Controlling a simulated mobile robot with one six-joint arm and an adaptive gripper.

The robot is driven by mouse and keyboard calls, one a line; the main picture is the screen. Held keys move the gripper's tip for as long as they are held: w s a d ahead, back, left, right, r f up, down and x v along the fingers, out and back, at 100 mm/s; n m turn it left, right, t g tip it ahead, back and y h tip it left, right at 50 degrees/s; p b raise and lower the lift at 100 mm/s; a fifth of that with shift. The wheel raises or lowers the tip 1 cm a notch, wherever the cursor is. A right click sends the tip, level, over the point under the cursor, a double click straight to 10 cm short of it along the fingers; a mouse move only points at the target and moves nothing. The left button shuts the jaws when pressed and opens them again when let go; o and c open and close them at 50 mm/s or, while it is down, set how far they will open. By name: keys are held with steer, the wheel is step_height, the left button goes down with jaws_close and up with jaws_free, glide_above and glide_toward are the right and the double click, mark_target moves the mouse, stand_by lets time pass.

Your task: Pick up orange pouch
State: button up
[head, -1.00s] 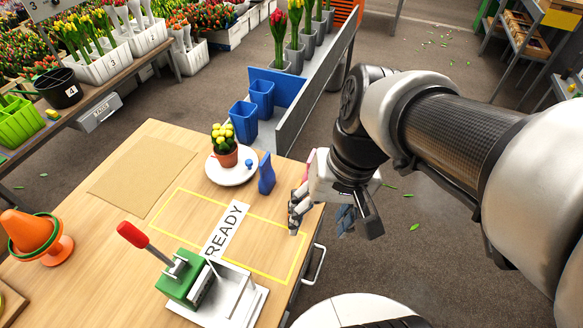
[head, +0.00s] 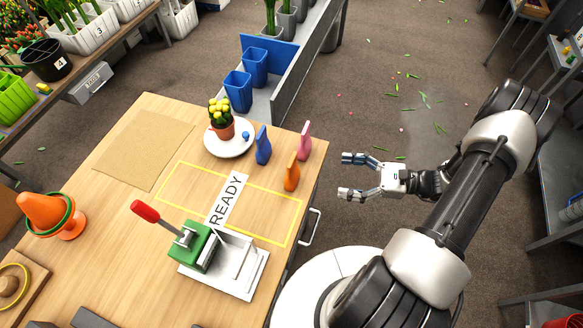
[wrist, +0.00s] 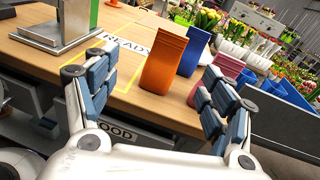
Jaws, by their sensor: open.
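The orange pouch (head: 292,172) stands upright on the wooden table (head: 130,230), near its right edge. In the wrist view the orange pouch (wrist: 163,64) appears ahead, between my spread fingers. My gripper (head: 352,176) is open and empty, off the table's right edge and apart from the pouch. My gripper also shows in the wrist view (wrist: 158,98), with a finger on each side. A blue pouch (head: 263,146) stands behind and left of the orange one, and a pink pouch (head: 305,141) stands behind it.
A white plate (head: 212,149) with a potted yellow plant (head: 222,117) sits behind the pouches. A green press with a red handle (head: 146,211) stands at the front. The yellow outlined area with the READY label (head: 229,199) lies left of the pouches. Floor right of the table is open.

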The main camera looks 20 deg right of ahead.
step_height(320, 180, down, 2)
steer(key=d+f+m+t, duration=0.1)
steer(key=m+t, duration=0.1)
steer(key=t, duration=0.1)
glide_toward(294, 166)
steer(key=shift+m, duration=0.4)
steer(key=x, duration=0.2)
steer(key=b+x, duration=0.1)
steer(key=x, duration=0.2)
steer(key=shift+w+f, duration=0.2)
steer(key=shift+w, duration=0.2)
steer(key=x, duration=0.4)
steer(key=shift+s+a+b, duration=0.25)
steer(key=shift+a+b, duration=0.05)
steer(key=shift+b, duration=0.1)
steer(key=shift+w+a, duration=0.35)
steer(key=shift+a, duration=0.05)
steer(key=shift+r, duration=0.1)
steer(key=shift+c, duration=0.5)
steer(key=c, duration=1.4)
steer(key=shift+c, duration=0.3)
